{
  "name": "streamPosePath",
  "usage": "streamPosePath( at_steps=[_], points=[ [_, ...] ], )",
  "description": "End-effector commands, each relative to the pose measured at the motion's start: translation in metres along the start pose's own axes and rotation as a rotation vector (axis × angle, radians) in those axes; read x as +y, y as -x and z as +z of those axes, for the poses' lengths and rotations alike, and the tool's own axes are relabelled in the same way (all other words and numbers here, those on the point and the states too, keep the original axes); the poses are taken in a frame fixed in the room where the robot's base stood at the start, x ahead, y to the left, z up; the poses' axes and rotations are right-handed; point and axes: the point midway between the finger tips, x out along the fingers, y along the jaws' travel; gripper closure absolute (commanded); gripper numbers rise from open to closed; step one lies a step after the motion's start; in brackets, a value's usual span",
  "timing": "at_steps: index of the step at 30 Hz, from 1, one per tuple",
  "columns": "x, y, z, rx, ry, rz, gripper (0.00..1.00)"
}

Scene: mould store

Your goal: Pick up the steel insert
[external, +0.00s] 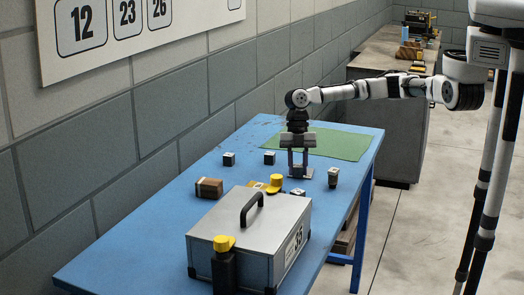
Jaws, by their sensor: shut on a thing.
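My gripper (299,166) points straight down over the blue table, near the edge of the green mat. Its two fingers are shut on a small grey metal piece, which I take to be the steel insert (300,173), at the fingertips. The fingers hide part of it, and I cannot tell whether it touches the table. Several small dark blocks with light tops stand nearby: one at the left (228,159), one nearer the gripper (269,157), and a taller one at the right (333,178).
The green mat (338,143) looks clear. A cluttered bench (385,55) stands beyond.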

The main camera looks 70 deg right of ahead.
Motion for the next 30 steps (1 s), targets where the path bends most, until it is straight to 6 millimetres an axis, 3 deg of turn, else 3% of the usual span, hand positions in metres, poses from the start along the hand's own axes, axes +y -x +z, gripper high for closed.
streamPosePath(
  at_steps=[8, 13, 24, 30],
  points=[
    [0.001, 0.005, -0.002, 0.0, 0.001, 0.002, 1.0],
    [0.001, 0.022, -0.009, 0.0, 0.003, 0.003, 1.0],
    [0.001, 0.119, -0.05, 0.0, 0.005, 0.004, 1.0],
    [0.0, 0.16, -0.067, 0.001, 0.005, 0.002, 1.0]
  ],
)
